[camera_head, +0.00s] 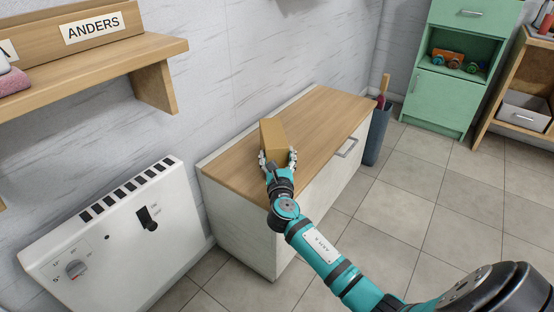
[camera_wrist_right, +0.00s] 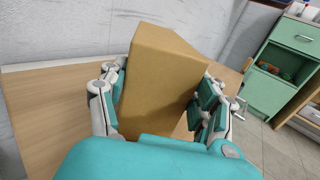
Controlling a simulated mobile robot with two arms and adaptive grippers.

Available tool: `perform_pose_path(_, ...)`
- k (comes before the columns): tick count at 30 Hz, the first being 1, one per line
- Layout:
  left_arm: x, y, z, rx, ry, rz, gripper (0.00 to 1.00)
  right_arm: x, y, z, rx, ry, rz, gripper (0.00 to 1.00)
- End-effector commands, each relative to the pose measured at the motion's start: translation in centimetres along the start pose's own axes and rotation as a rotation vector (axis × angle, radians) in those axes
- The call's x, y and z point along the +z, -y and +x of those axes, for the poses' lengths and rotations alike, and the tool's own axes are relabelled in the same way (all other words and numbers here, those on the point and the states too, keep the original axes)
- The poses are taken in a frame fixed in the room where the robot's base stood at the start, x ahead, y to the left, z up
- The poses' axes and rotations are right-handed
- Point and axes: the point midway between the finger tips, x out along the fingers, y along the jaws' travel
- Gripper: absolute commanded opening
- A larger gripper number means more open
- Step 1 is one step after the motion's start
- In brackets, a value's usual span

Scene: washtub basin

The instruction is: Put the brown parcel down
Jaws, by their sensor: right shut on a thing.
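The brown parcel (camera_head: 272,135) is a plain cardboard box over the wooden top of the low white cabinet (camera_head: 313,130). My right gripper (camera_head: 277,160) is shut on it from the near side. In the right wrist view the parcel (camera_wrist_right: 162,78) stands between the two fingers of the gripper (camera_wrist_right: 160,110), a little tilted in the picture. Its lower end is hidden by the gripper, so I cannot tell whether it touches the wooden top. My left gripper is not in view.
The cabinet top is bare around the parcel. A white heater (camera_head: 110,240) stands to the left, under a wooden shelf (camera_head: 110,58). A grey bin (camera_head: 377,137) stands past the cabinet's far end. A green cupboard (camera_head: 437,97) is at the back right.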

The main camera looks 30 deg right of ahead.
Motion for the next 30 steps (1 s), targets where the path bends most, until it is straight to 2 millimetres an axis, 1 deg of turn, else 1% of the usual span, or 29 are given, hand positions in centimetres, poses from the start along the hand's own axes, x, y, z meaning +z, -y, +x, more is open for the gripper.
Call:
perform_pose_path(2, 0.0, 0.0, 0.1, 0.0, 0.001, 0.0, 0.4, 0.2, 0.0, 0.0, 0.0, 0.003, 0.0, 0.15)
perform_pose_path(5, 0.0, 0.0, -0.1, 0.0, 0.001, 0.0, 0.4, 0.0, 0.0, 0.0, 0.0, 0.003, 0.0, 0.15)
perform_pose_path(6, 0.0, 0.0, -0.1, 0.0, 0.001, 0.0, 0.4, -0.2, 0.0, 0.0, 0.0, -0.001, 0.0, 0.67)
perform_pose_path(11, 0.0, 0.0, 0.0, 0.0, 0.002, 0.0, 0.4, -0.1, 0.0, 0.0, -0.001, 0.0, 0.0, 0.88)
perform_pose_path(12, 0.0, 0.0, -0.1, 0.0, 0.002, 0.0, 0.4, -0.1, 0.0, 0.0, 0.0, 0.0, 0.0, 0.9)
perform_pose_path(19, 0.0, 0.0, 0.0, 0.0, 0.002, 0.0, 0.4, -0.1, 0.0, 0.0, -0.001, 0.0, 0.0, 0.9)
perform_pose_path(21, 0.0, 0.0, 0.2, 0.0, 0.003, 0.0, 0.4, 0.2, 0.0, 0.0, -0.001, 0.001, 0.0, 0.9)
perform_pose_path(22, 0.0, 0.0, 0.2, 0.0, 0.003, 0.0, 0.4, 0.1, 0.0, -0.2, 0.0, -0.001, -0.001, 0.9)
perform_pose_path(26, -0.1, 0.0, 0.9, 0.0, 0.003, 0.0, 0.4, 0.2, 0.0, -2.0, 0.0, -0.003, -0.002, 0.9)
perform_pose_path(30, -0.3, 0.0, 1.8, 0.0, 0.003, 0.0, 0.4, 0.2, 0.0, -5.1, 0.001, -0.005, -0.001, 0.9)
